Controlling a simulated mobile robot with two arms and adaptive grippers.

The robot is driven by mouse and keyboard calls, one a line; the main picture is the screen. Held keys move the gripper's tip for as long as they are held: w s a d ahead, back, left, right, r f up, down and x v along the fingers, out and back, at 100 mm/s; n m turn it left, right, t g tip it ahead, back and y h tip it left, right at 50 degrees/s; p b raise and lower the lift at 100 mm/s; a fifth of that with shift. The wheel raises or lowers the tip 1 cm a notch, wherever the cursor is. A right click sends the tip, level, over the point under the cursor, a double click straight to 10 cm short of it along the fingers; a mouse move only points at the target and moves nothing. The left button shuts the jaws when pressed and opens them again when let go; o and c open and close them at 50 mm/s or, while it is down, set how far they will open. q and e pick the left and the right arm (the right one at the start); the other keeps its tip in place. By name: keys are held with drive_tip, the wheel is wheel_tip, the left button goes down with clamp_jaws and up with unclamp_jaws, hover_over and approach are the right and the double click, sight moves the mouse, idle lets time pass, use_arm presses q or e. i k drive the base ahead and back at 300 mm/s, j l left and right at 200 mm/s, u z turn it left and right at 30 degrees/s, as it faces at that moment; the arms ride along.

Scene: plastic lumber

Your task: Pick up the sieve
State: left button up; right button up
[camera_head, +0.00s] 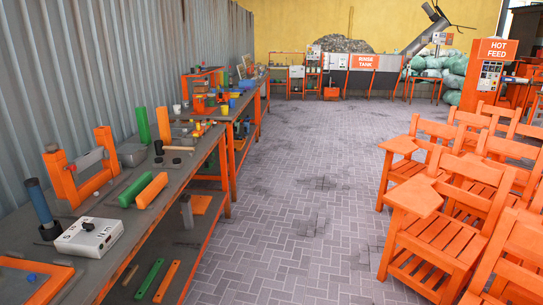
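I cannot clearly make out a sieve. A grey bowl-like thing (132,156) sits on the near workbench (105,205) against the corrugated wall, behind an orange frame; it is too small to tell whether it has mesh. A tan frame-like thing (246,66) stands among small items on the far bench (232,112), also too small to tell. Neither of my grippers is in view.
A grey control box (89,237), a blue cylinder (39,204), an orange frame (64,180) and green and orange bars (152,190) crowd the near bench. Orange chairs (438,235) fill the right. The paved floor (290,190) between is clear.

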sight(221, 97)
drive_tip(key=i+z, duration=0.1)
drive_tip(key=i, duration=4.65)
drive_tip(key=i+u, duration=0.15)
drive_tip(key=i, duration=0.4)
drive_tip(key=i+l+u, duration=0.1)
drive_tip(key=i, duration=0.4)
drive_tip(key=i+l+u, duration=0.15)
drive_tip(key=i, duration=0.4)
drive_tip(key=i+l+u, duration=0.15)
drive_tip(key=i+u, duration=0.15)
drive_tip(key=i+l+u, duration=0.3)
drive_tip(key=i, duration=0.15)
